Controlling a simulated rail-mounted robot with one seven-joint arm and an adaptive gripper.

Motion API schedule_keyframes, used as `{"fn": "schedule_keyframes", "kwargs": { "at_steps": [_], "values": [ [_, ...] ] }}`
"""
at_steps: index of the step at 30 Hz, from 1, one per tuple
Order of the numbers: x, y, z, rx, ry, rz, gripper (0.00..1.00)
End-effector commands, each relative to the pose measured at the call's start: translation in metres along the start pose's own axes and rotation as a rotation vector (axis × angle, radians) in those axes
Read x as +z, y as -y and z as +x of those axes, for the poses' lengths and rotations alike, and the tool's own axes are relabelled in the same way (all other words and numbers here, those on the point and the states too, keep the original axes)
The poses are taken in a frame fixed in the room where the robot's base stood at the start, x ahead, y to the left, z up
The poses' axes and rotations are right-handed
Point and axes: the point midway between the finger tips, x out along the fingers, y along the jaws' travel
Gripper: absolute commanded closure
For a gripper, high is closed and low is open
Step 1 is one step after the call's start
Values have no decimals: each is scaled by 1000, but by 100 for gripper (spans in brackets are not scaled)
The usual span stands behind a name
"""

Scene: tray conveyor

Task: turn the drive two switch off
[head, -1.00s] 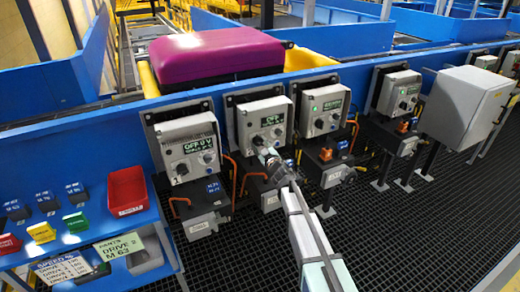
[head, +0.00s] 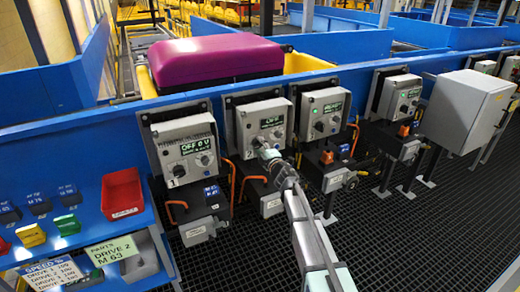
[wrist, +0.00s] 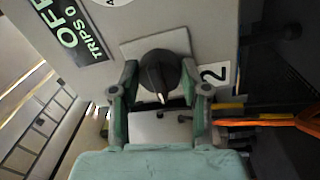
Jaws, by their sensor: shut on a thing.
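The drive two switch is a black rotary knob (wrist: 160,72) on a square pale plate, beside a label "2" (wrist: 214,73) in the wrist view. Its white mark points down in that view, slightly to the right. My gripper (wrist: 161,84) has its two green-grey fingers on either side of the knob, shut on it. A display (wrist: 74,30) on the same box reads "OFF" and "TRIPS 0". In the head view my gripper (head: 268,155) is at the lower front of the second grey control box (head: 245,130) from the left and hides the knob.
Similar boxes stand to the left (head: 170,135) and right (head: 310,105) along the blue conveyor wall. A purple case (head: 215,60) lies behind them. A blue shelf with a red bin (head: 122,190) is at the left. A large grey cabinet (head: 465,110) stands at the right.

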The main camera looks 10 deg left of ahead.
Motion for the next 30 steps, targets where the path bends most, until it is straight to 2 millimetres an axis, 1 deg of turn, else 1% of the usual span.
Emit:
{"fn": "schedule_keyframes", "kwargs": {
  "at_steps": [6,18,19,20,21,30],
  "values": [
    [0,-1,2,1,-3,-37,89],
    [0,-1,2,1,-4,-43,89],
    [0,-1,2,1,-4,-42,44],
    [0,-1,2,0,-4,-42,33],
    [0,-1,2,0,-4,-42,29],
    [0,-1,0,0,-3,-41,29]
  ]
}}
